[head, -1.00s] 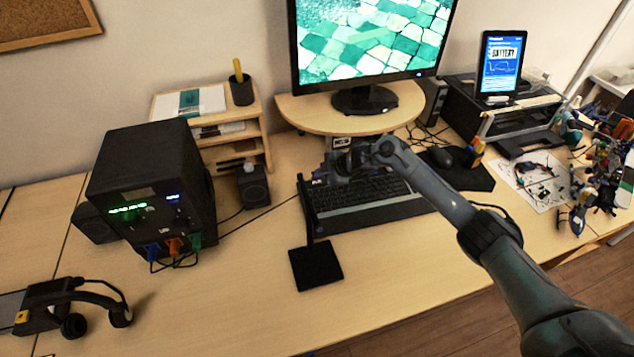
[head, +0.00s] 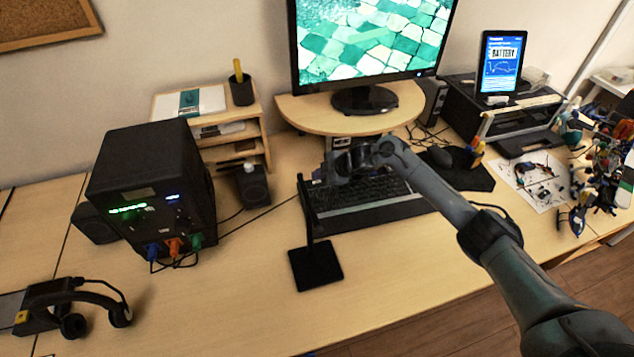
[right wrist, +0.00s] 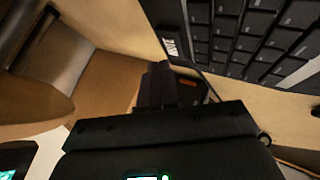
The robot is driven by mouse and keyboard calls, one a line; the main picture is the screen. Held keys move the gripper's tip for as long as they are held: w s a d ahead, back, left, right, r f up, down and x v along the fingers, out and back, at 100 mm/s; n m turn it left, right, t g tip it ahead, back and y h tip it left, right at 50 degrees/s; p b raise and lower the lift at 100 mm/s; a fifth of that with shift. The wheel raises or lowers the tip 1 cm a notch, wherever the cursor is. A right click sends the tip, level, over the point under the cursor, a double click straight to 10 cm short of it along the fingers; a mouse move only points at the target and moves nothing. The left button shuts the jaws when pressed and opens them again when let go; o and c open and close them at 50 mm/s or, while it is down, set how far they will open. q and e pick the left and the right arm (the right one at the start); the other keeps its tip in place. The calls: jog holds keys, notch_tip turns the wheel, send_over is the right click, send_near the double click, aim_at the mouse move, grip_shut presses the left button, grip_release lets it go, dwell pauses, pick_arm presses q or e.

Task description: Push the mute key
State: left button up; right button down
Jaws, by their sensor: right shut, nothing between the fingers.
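The black keyboard (head: 375,189) lies below the monitor in the head view. Its keys (right wrist: 245,35) fill the upper right of the right wrist view. A dark key-like piece with a small white label (right wrist: 171,45) sits beside the keyboard's edge there; it may be the mute key, but the label is blurred. My right gripper (head: 328,172) is over the keyboard's far left end and covers part of it. In the right wrist view my right gripper (right wrist: 158,82) is shut and empty, close below the labelled piece. I cannot tell whether they touch. My left gripper is out of view.
A black stand with a square base (head: 316,265) rises in front of the keyboard's left end. The monitor shelf (head: 300,108) is just behind my right gripper. A dark power unit (head: 150,185) stands left.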

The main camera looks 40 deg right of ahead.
jog(key=shift+f, duration=0.2)
jog(key=shift+f, duration=0.25)
dwell(0.3)
jog(key=shift+f, duration=0.2)
dwell(0.5)
jog(key=shift+f, duration=0.15)
dwell(0.3)
jog(key=shift+r+p, duration=0.75)
jog(key=shift+p, duration=0.1)
jog(key=shift+r, duration=0.15)
